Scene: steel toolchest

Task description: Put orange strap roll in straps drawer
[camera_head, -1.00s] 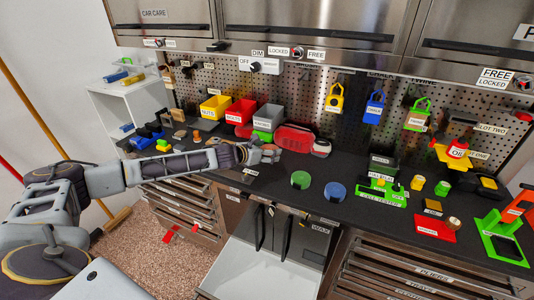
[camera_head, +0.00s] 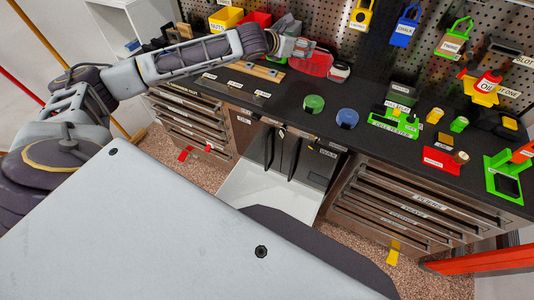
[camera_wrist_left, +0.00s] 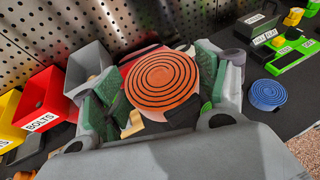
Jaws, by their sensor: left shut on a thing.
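The orange strap roll (camera_wrist_left: 160,82) is a flat spiral disc between the green finger pads of my left gripper (camera_wrist_left: 158,92), which is shut on it. In the head view my left gripper (camera_head: 306,47) is raised above the counter, in front of the red case; the roll is hard to make out there. The drawer stack on the right (camera_head: 410,210) and the one on the left (camera_head: 190,125) look shut. I cannot read which label says straps. My right gripper is not in view.
A green roll (camera_head: 314,103) and a blue roll (camera_head: 347,118) lie on the dark counter (camera_head: 280,105). A red case (camera_head: 318,64) and small bins (camera_head: 226,18) stand at the back. Green holders (camera_head: 395,123) stand to the right. An orange-red bar (camera_head: 485,260) crosses the lower right.

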